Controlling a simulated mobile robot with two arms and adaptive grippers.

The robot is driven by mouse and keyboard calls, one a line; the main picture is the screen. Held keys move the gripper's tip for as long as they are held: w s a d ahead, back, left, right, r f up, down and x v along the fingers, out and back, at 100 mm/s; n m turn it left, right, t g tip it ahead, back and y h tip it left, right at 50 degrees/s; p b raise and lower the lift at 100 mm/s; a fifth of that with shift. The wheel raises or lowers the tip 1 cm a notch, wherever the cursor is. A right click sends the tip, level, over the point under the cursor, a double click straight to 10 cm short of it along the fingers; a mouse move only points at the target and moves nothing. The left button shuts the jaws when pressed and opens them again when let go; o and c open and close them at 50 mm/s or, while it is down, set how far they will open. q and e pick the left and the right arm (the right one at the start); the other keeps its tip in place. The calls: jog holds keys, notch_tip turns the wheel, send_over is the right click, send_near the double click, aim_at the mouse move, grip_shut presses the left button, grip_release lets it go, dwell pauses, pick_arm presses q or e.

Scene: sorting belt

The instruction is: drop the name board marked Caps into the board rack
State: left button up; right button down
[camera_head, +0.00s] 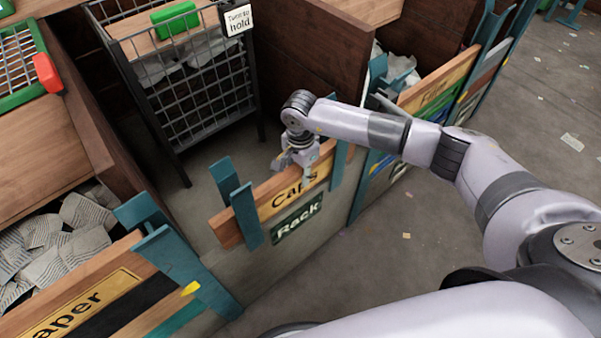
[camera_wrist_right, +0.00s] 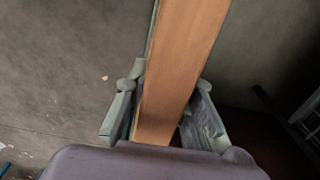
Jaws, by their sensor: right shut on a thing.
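The name board marked Caps (camera_head: 262,206) is an orange wooden board with a yellow label. In the head view it lies between the teal uprights (camera_head: 245,212) of the board rack, above a green sign reading Rack (camera_head: 297,217). My right gripper (camera_head: 305,168) is shut on the board's top edge, near the label, and covers part of it. The board also fills the middle of the right wrist view (camera_wrist_right: 180,75), between the two fingers (camera_wrist_right: 160,112). I cannot tell whether its lower edge rests on the rack. My left gripper is not in view.
A wire cage (camera_head: 195,85) with a sign and a green block (camera_head: 175,18) stands behind the rack. A bin with a Paper board (camera_head: 85,308) is at the lower left. More boarded bins (camera_head: 437,88) stand at the right. Open floor (camera_head: 420,215) lies in front, with litter scraps.

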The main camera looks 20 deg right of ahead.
jog(key=shift+f+b, duration=0.55)
jog(key=shift+f, duration=0.05)
jog(key=c, duration=1.3)
grip_release()
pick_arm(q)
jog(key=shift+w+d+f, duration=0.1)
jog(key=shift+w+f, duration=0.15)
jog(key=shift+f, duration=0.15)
pick_arm(e)
jog(key=shift+s, duration=0.1)
jog(key=shift+r, duration=0.1)
notch_tip(320, 180, up, 8)
jog(key=shift+f, duration=0.1)
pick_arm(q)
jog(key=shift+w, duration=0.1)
